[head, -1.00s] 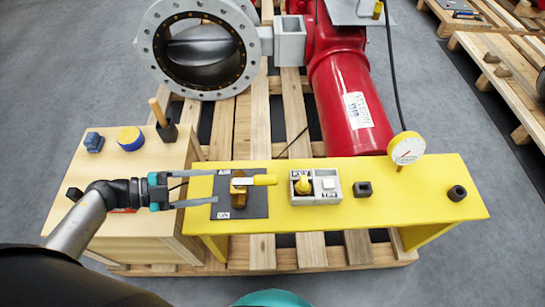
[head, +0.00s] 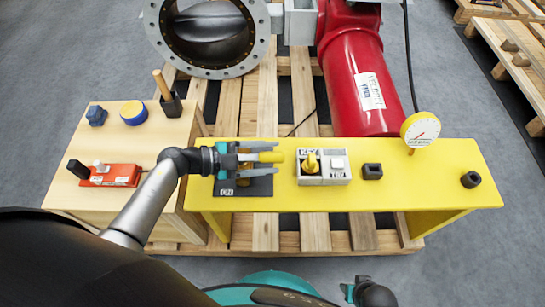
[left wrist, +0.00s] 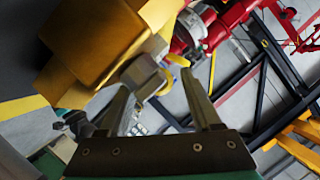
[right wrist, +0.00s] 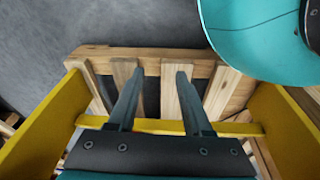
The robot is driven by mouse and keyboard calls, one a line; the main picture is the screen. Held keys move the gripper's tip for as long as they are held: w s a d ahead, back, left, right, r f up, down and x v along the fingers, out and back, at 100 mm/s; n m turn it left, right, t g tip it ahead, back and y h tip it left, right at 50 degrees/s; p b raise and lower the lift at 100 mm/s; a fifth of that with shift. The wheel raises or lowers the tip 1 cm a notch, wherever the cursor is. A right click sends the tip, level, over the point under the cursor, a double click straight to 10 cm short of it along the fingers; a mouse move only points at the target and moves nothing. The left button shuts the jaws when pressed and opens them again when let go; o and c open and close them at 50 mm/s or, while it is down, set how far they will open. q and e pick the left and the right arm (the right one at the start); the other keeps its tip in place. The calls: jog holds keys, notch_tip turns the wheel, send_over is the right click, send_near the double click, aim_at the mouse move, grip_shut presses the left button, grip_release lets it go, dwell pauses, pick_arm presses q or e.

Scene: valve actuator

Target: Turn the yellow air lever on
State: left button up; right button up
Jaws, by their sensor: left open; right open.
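The yellow air lever (head: 277,156) points right from its brass valve on a black plate (head: 262,187) on the yellow bench. An ON label (head: 227,192) shows at the plate's near left corner. My left gripper (head: 279,157) is open above the plate, with a finger on either side of the lever; contact cannot be told. The left wrist view shows the brass valve body (left wrist: 95,50) close up, beside the open fingers (left wrist: 156,81).
The yellow bench (head: 420,190) also carries a switch box (head: 338,165), black sockets and a gauge (head: 420,130). A wooden box (head: 120,135) at left holds a red unit (head: 112,176). A red cylinder (head: 355,90) and flanged valve stand behind.

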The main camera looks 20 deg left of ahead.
pick_arm(q)
jog(key=shift+w+d+f, duration=0.2)
jog(key=shift+w+d, duration=0.15)
jog(key=shift+d, duration=0.25)
grip_shut()
dwell(1.2)
